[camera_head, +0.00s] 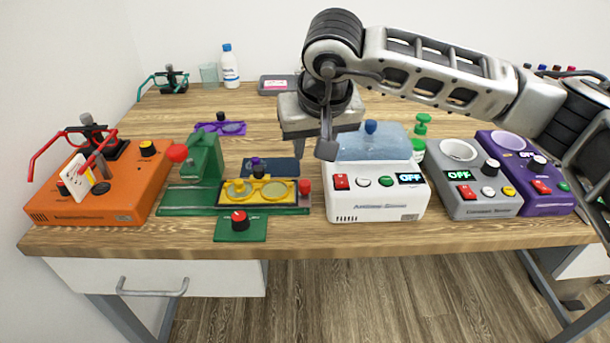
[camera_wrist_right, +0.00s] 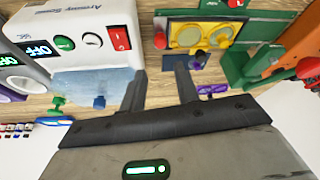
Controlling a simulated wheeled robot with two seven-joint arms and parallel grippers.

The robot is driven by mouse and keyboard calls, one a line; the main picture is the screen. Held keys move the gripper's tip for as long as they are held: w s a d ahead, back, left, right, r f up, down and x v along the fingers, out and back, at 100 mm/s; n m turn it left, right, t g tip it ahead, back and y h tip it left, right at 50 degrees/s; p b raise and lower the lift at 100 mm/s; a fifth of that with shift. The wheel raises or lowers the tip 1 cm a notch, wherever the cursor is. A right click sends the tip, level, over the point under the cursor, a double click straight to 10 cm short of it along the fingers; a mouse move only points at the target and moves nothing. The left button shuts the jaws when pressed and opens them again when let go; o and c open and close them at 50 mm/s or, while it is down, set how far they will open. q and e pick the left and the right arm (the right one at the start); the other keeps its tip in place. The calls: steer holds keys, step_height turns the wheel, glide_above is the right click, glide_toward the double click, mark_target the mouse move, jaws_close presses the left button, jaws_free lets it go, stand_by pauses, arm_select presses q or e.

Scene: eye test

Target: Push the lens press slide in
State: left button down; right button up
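The green lens press (camera_head: 203,160) stands at the front left of the table, with a red ball on its lever. Its yellow slide (camera_head: 235,204) holds two round lenses and sits on the green base, sticking out to the right of the upright. A red knob (camera_head: 305,187) is at the slide's right end. The press also shows upside down in the right wrist view (camera_wrist_right: 240,66), with the yellow slide (camera_wrist_right: 174,34). My right gripper (camera_head: 313,150) is open and empty, above and behind the slide's right end, apart from it. My left gripper is out of view.
A white ultrasonic cleaner (camera_head: 375,204) stands just right of the press. Grey (camera_head: 478,207) and purple (camera_head: 527,197) devices stand further right. An orange device (camera_head: 125,200) is at the left. Purple glasses (camera_head: 232,128) lie behind the press.

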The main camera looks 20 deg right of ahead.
mark_target(305, 182)
steer(key=p+x, duration=0.1)
steer(key=x, duration=1.1)
steer(key=shift+a, duration=0.1)
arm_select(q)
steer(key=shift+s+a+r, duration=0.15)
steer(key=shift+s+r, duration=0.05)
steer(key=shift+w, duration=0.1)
